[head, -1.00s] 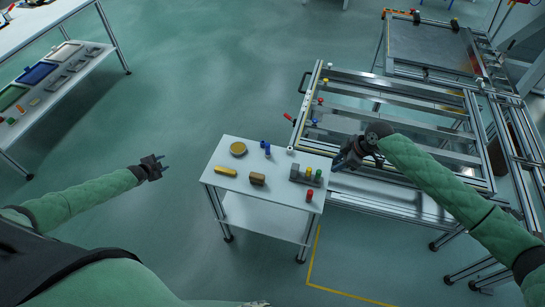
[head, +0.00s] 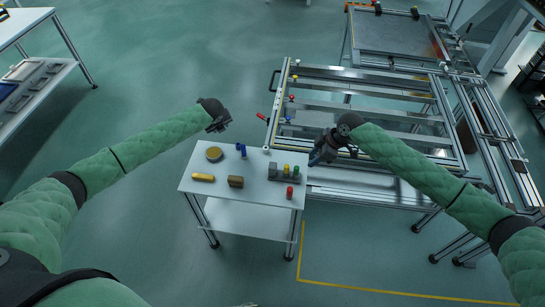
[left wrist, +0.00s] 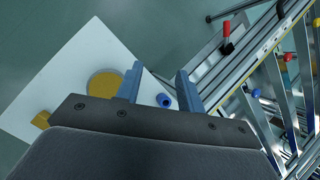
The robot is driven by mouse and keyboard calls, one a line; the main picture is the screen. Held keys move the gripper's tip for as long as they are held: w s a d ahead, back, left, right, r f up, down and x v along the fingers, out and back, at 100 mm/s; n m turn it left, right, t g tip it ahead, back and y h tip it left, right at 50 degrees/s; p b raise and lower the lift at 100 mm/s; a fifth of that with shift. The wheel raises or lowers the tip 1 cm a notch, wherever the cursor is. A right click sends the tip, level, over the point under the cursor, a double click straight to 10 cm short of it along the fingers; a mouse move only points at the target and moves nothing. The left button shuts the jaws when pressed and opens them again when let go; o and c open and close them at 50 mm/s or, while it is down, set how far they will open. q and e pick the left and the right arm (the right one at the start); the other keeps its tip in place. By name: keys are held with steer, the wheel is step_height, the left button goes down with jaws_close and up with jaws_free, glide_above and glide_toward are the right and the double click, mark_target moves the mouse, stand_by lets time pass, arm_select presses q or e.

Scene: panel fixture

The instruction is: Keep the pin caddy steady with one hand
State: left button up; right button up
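The pin caddy appears to be the grey block (head: 273,171) at the right of the small white table (head: 205,222); a yellow pin (head: 286,168) and a green pin (head: 296,170) stand at it. A red pin (head: 290,193) stands apart in front of it. My right gripper (head: 316,158) is just right of the caddy, near the table's edge; whether it touches anything or is open is unclear. My left gripper (head: 224,124) is beyond the table's back edge, above the floor. In the left wrist view its fingers (left wrist: 160,88) are apart and empty.
On the table are a round yellow-topped tin (head: 214,154), a blue piece (head: 241,150), a yellow bar (head: 203,178) and a brown block (head: 236,181). The metal panel frame (head: 370,72) adjoins at the right. Open floor lies left.

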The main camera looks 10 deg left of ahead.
arm_select(q)
steer(key=s+d+m+g, duration=0.2)
steer(key=s+d+m, duration=0.25)
steer(key=d, duration=0.75)
steer(key=m+g+h, duration=0.1)
steer(key=m+g, duration=0.2)
glide_above(273, 165)
steer(key=shift+a+r, duration=0.15)
steer(key=shift+r, duration=0.15)
steer(key=shift+f, duration=3.85)
steer(key=shift+c, duration=0.5)
jaws_close()
arm_select(e)
steer(key=shift+o, duration=0.4)
steer(key=shift+w+a+f+n+g+h, duration=0.1)
steer(key=shift+a+f+n+g+h, duration=0.25)
steer(key=shift+a+f+n, duration=0.85)
steer(key=shift+a+f+n+g+h, duration=0.2)
steer(key=shift+a+f+n+h, duration=0.5)
steer(key=shift+f, duration=0.9)
steer(key=shift+w+a+f+n+g+h, duration=0.1)
steer(key=shift+a+f+n+g+h, duration=0.2)
steer(key=shift+a+f+n, duration=0.7)
